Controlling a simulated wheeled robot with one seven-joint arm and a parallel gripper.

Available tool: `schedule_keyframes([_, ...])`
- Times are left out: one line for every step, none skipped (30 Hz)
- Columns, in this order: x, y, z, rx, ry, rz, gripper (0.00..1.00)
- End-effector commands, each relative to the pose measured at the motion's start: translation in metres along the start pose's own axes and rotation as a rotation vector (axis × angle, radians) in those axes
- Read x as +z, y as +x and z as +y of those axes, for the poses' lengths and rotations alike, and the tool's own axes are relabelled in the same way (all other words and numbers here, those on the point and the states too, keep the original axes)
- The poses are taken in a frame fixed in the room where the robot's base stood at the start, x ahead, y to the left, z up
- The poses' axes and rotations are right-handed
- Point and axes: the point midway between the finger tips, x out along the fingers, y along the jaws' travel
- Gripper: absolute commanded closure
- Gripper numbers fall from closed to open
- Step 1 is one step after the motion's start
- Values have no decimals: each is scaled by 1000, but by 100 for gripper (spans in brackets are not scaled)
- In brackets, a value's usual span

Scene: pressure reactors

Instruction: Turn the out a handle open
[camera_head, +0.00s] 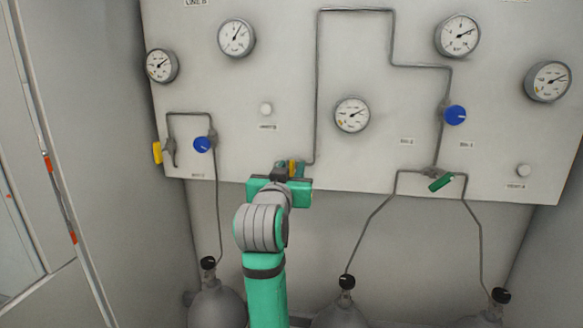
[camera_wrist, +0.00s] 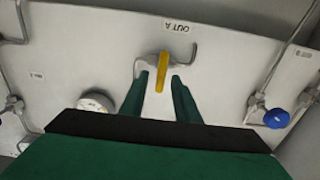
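The out A handle is a yellow lever (camera_wrist: 162,70) on the white panel, under an upside-down "OUT A" label (camera_wrist: 177,27) in the wrist view. It points lengthwise toward my gripper (camera_wrist: 160,79). My gripper is open, with one green finger on each side of the yellow lever. A gap shows between the lever and each finger. In the head view my gripper (camera_head: 288,172) is at the lower edge of the panel, and only a bit of the yellow lever (camera_head: 292,166) shows beside the fingers. Whether a finger touches the panel is hidden.
The panel (camera_head: 240,130) carries gauges and thin pipes. A blue knob (camera_head: 202,144) and another yellow handle (camera_head: 157,152) are to the left. A second blue knob (camera_head: 455,115) and a green handle (camera_head: 441,182) are to the right. Gas cylinders (camera_head: 217,304) stand below.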

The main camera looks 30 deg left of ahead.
Motion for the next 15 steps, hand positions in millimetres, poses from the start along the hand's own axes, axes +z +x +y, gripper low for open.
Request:
schedule_keyframes([0,6,0,0,0,0,71])
schedule_keyframes([0,9,0,0,0,0,71])
schedule_keyframes([0,12,0,0,0,0,71])
schedule_keyframes([0,14,0,0,0,0,71])
schedule_keyframes([0,16,-1,-1,0,0,71])
schedule_keyframes([0,17,-1,-1,0,0,71])
schedule_keyframes([0,18,-1,-2,0,1,71])
schedule_keyframes([0,19,-2,-2,0,1,71])
schedule_keyframes([0,19,-2,-3,0,1,71])
schedule_keyframes([0,19,-2,-3,0,1,71])
schedule_keyframes([0,19,-3,-4,0,1,71])
schedule_keyframes([0,19,-3,-4,0,1,71])
schedule_keyframes([0,19,-3,-4,0,1,71])
schedule_keyframes([0,19,-3,-4,0,1,71])
schedule_keyframes([0,19,-3,-3,0,1,71])
